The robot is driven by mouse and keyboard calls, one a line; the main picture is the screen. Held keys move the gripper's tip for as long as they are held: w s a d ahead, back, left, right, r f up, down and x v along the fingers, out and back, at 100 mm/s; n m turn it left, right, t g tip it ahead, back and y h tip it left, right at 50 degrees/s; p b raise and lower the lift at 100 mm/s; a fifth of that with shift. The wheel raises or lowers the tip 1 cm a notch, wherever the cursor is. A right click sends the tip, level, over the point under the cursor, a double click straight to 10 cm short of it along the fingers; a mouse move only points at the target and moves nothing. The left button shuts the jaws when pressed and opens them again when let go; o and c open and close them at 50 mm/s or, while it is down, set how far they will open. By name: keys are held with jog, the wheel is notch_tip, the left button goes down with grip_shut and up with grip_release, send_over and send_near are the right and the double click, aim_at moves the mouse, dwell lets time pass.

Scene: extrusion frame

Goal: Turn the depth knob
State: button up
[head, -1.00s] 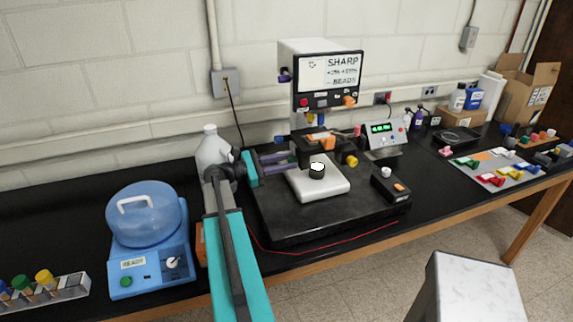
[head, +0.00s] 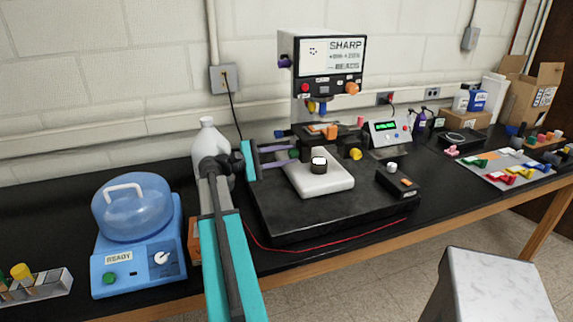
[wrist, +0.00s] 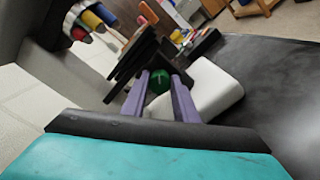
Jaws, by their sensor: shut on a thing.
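My gripper (head: 297,151) reaches in from the left at the black stage of the SHARP machine (head: 335,65). Its two purple fingers also show in the wrist view (wrist: 160,82), on either side of a round green knob (wrist: 158,79), and are shut on it. Other knobs on the machine are a yellow one (head: 355,154), an orange one (head: 352,88) and a purple one (head: 284,62).
A white block (head: 325,185) with a small black-and-white round part lies below the stage. A white jug (head: 208,140) stands close behind my arm. A blue device (head: 138,255) is at left. A black box (head: 397,182) and a grey meter (head: 387,135) are at right.

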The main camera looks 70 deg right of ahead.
jog(key=m+b, duration=0.1)
jog(key=b, duration=0.1)
jog(key=m+b, duration=0.2)
jog(key=shift+f+m, duration=0.25)
jog(key=shift+m, duration=0.05)
jog(key=shift+r+m+b, duration=0.1)
jog(key=shift+m+b, duration=0.4)
jog(key=shift+b, duration=0.05)
jog(key=shift+r, duration=0.1)
jog(key=o, duration=1.1)
jog(key=shift+c, duration=0.2)
jog(key=b+v, duration=0.1)
jog(key=v, duration=0.6)
jog(key=shift+a+b, duration=0.2)
jog(key=shift+b, duration=0.1)
jog(key=shift+w, duration=0.15)
